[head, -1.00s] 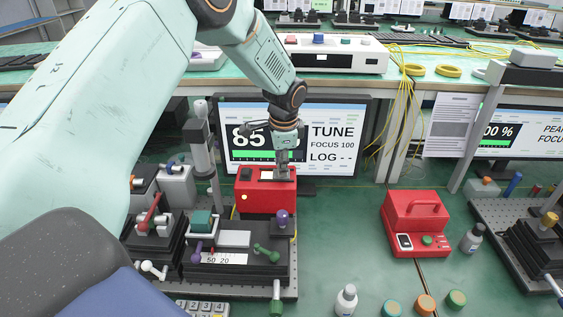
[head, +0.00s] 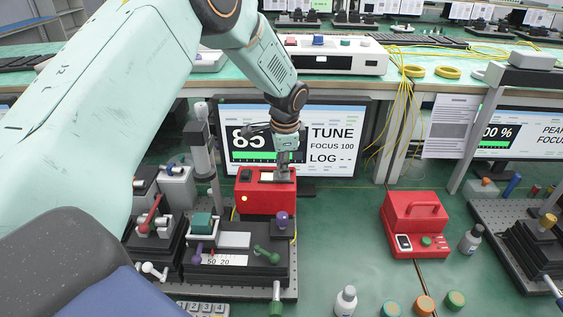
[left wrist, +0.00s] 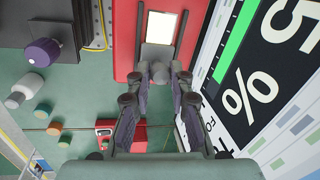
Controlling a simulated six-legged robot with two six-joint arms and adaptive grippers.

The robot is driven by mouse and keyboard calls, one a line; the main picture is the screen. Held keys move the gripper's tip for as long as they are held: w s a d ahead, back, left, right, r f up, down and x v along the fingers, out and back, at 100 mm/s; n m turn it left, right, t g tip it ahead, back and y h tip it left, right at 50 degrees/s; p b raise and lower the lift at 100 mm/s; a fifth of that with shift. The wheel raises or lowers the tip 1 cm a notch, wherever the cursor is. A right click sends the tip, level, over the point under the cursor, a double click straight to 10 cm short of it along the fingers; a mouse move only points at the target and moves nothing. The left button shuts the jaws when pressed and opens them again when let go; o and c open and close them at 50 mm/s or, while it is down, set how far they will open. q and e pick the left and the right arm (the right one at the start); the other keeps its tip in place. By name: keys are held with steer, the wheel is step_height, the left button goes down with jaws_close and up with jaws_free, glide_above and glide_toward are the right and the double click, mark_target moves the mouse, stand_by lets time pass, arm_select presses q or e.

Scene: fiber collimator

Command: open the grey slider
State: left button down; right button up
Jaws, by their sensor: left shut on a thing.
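The red box (head: 265,200) stands in front of the monitor, with a pale window and a dark square on its top. My left gripper (head: 283,172) points down at the right end of this top. In the left wrist view the fingers of my left gripper (left wrist: 160,77) are closed around the small grey slider (left wrist: 160,72). The slider sits in a dark track at one end of the bright white window (left wrist: 160,28), which shows uncovered. In the head view the fingers mostly hide the slider. My right gripper is not in view.
A monitor (head: 340,140) stands close behind the red box. A dark optics stage (head: 240,265) with knobs stands in front of it. A second red box (head: 415,222) with a handle, bottles and several round caps are at the right. Green bench lies clear between.

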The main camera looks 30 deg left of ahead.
arm_select(q)
steer(key=shift+w+d+r, duration=0.1)
steer(key=shift+r, duration=0.1)
steer(key=shift+w, duration=0.1)
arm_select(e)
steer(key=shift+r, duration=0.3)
arm_select(q)
steer(key=c, duration=1.2)
jaws_free()
steer(key=shift+d, duration=0.1)
steer(key=shift+f, duration=0.1)
steer(key=r, duration=0.4)
steer(key=s+d+r, duration=0.1)
steer(key=r, duration=0.3)
steer(key=s+r, duration=0.1)
steer(key=r, duration=0.2)
steer(key=shift+d+r, duration=0.25)
steer(key=shift+r, duration=0.15)
